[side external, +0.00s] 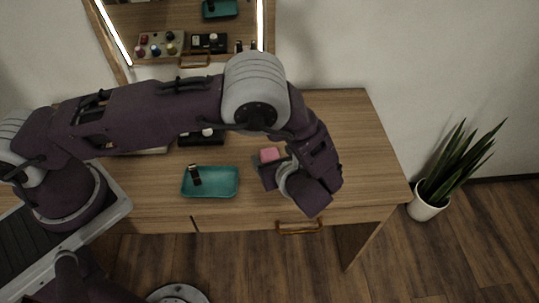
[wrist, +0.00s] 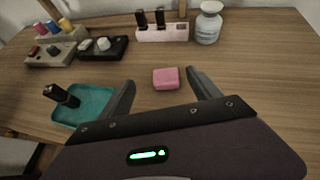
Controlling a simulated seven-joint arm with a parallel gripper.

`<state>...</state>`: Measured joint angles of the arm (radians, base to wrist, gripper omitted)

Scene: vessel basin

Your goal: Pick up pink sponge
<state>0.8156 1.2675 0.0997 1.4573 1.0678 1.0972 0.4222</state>
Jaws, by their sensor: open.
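The pink sponge (wrist: 166,78) is a small block lying flat on the wooden table (wrist: 235,65). In the wrist view it sits ahead of my gripper (wrist: 158,85), roughly between the lines of the two fingers and apart from both. My gripper is open and empty. In the side external view the sponge (side external: 270,155) shows just left of my gripper's wrist, and the fingers are mostly hidden by the arm.
A teal tray (wrist: 101,91) with a dark lipstick (wrist: 60,95) is left of my gripper. Behind are a grey holder with coloured bottles (wrist: 52,55), a black case (wrist: 117,49), a pink-white stand (wrist: 152,33) and a white jar (wrist: 208,24). Table space right of the sponge is clear.

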